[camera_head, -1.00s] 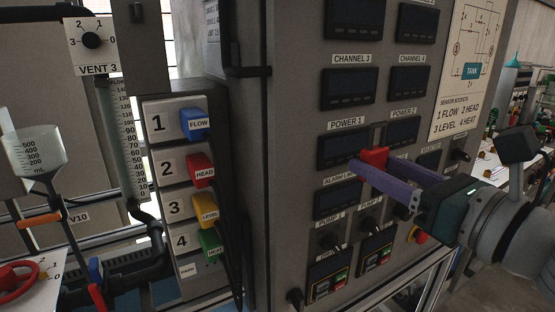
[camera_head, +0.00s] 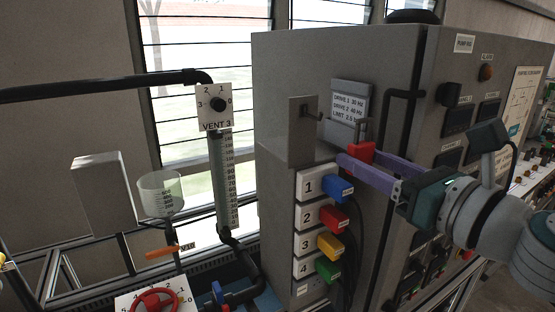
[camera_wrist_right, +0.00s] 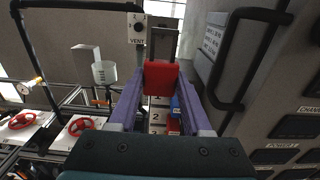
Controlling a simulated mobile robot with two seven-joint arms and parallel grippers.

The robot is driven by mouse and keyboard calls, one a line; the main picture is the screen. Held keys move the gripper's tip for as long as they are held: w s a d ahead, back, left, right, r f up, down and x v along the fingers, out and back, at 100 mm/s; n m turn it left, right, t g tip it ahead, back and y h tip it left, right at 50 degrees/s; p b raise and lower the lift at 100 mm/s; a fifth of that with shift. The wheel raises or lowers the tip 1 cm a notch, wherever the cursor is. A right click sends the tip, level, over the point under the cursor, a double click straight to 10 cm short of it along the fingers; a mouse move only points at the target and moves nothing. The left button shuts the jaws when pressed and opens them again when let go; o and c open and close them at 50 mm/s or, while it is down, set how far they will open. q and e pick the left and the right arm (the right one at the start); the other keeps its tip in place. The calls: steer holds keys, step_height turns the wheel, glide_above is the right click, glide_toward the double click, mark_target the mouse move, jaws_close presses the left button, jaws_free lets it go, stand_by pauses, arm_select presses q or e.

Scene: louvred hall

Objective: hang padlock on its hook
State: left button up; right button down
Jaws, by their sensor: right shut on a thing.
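The red padlock (camera_head: 360,152) is held upright between the purple fingertips of my right gripper (camera_head: 357,157), with its grey shackle pointing up. In the right wrist view, the padlock (camera_wrist_right: 161,78) sits between the two fingers. A small dark hook (camera_head: 315,115) sticks out from a grey plate (camera_head: 299,145) on the cabinet's side, above the numbered switches. In the head view the padlock is to the right of the hook and a little lower, apart from it. The hook cannot be made out clearly in the wrist view. My left gripper is not in view.
A drive label sign (camera_head: 348,104) is behind the shackle. A black bar handle (camera_head: 388,115) is on the cabinet (camera_head: 350,55), close to the right. Coloured plugs (camera_head: 338,190) with cables sit below. A funnel (camera_head: 161,192) and a vent dial (camera_head: 216,104) stand to the left.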

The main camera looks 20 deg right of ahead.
glide_toward(303, 130)
steer(key=shift+w, duration=0.4)
steer(key=shift+s, duration=0.1)
stand_by(0.5)
stand_by(0.3)
steer(key=shift+w+a+f+b, duration=0.1)
steer(key=shift+w+b, duration=0.35)
steer(key=shift+w, duration=0.85)
steer(key=shift+w+a+b, duration=0.1)
steer(key=shift+w+b, duration=0.3)
steer(key=shift+w, duration=1.05)
